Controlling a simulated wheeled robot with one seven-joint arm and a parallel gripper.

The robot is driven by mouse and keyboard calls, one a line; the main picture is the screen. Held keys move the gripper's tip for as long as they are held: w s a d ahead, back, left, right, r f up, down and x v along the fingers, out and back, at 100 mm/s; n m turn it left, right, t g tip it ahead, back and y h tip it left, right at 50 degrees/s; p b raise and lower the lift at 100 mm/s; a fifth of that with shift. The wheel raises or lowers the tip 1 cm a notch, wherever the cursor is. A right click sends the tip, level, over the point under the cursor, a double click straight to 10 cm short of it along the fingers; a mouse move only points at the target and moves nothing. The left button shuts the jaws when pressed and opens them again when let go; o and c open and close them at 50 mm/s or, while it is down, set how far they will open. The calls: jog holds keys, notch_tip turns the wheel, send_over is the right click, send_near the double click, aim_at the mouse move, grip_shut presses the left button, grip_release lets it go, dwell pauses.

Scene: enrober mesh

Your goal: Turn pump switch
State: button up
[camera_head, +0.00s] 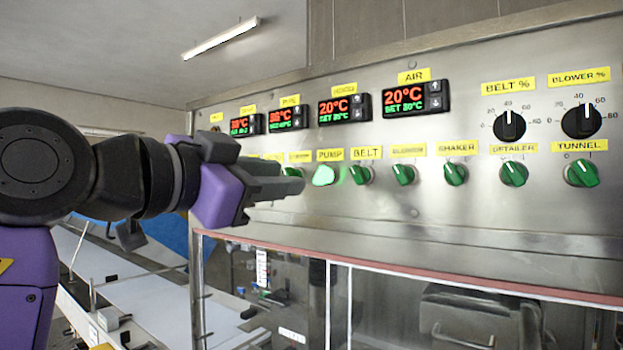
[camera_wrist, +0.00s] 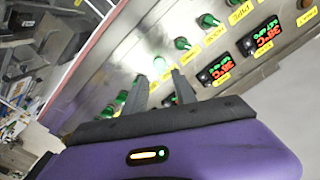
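The pump switch (camera_head: 324,176) is a bright green knob below the yellow PUMP label (camera_head: 330,155) on the steel control panel. It looks paler and brighter than the other knobs, and its pointer angle is hard to read. My gripper (camera_head: 303,187) is close to the panel, just left of and slightly lower than the pump switch. In the wrist view my gripper (camera_wrist: 160,75) shows two dark fingers apart, with nothing visibly clamped between them. A row of green knobs runs past the fingertips there. I cannot tell whether a finger touches a knob.
The belt switch (camera_head: 362,174) is close on the right, with more green knobs beyond. Red and green temperature displays (camera_head: 344,110) sit above the row. Two black dials (camera_head: 509,125) are at upper right. A reddish edge (camera_head: 420,268) and a framed enclosure lie below the panel.

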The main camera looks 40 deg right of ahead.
aim_at(318, 176)
jog(key=d, duration=0.2)
jog(key=w+d+p, duration=0.1)
jog(key=d, duration=0.2)
jog(key=d+p, duration=0.1)
jog(key=d, duration=0.1)
jog(key=shift+w+d+r, duration=0.15)
jog(key=shift+d, duration=0.15)
jog(key=shift+c, duration=0.4)
grip_shut()
